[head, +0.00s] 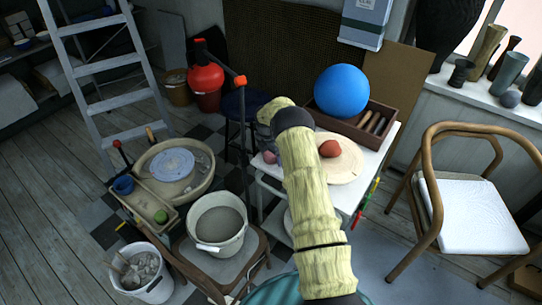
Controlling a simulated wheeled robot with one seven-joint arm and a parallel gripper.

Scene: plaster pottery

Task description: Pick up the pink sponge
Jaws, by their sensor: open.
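A small pink lump that looks like the pink sponge (270,157) lies at the left edge of the white table (264,170) in the head view. My arm reaches across the table, and its end bends down over that edge. My gripper (266,146) is open, just above the pink sponge or beside it. The fingers are small and dark here, and I cannot tell whether they touch the sponge or surround it.
A reddish clay lump (330,148) sits on a round pale board (347,164) right of my arm. Behind are a wooden box (384,116) and a blue ball (342,90). A dark stand with a red container (206,78) rises left. A chair (470,213) stands right.

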